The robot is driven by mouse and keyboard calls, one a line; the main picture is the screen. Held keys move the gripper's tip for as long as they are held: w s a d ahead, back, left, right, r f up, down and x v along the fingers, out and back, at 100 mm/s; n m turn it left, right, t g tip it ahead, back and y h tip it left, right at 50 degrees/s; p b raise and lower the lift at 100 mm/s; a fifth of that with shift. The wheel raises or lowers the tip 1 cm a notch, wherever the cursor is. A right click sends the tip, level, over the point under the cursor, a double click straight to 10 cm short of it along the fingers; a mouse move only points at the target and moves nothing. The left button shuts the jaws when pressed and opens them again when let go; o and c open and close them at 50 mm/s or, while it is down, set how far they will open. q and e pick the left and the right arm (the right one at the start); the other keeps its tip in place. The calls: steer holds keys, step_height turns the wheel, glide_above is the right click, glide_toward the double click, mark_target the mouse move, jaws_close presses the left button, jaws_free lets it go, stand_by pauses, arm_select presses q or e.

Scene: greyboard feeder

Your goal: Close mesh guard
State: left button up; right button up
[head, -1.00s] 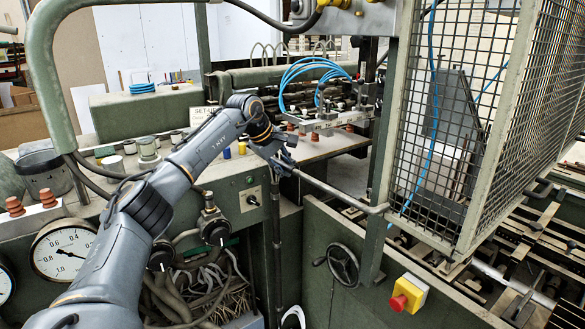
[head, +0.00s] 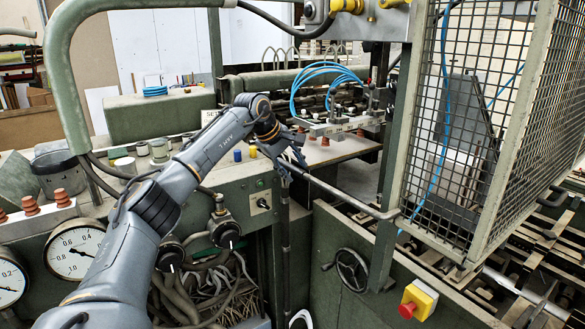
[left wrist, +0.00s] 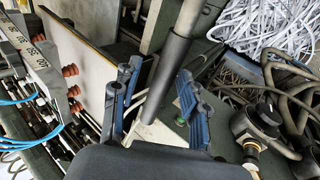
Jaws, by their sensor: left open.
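The mesh guard (head: 475,130), a pale metal frame with dark wire mesh, stands at the right of the head view. A grey handle bar (head: 345,197) runs left from its lower near edge to my left gripper (head: 287,162). In the left wrist view, the bar (left wrist: 187,22) has a dark sleeve (left wrist: 168,75) passing between the two spread blue-grey fingers of the left gripper (left wrist: 158,82). The fingers are open and not closed on it; I cannot tell whether either touches it. My right gripper is not in view.
A yellow box with a red button (head: 418,298) and a handwheel (head: 350,268) are on the green machine front below the bar. Blue hoses (head: 318,82) loop behind. Pressure gauges (head: 75,250) and valve knobs (head: 225,230) sit near my left arm.

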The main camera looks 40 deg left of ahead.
arm_select(q)
steer(key=v, duration=1.2)
steer(key=shift+a, duration=0.3)
steer(key=shift+s+f, duration=0.1)
steer(key=shift+f, duration=0.1)
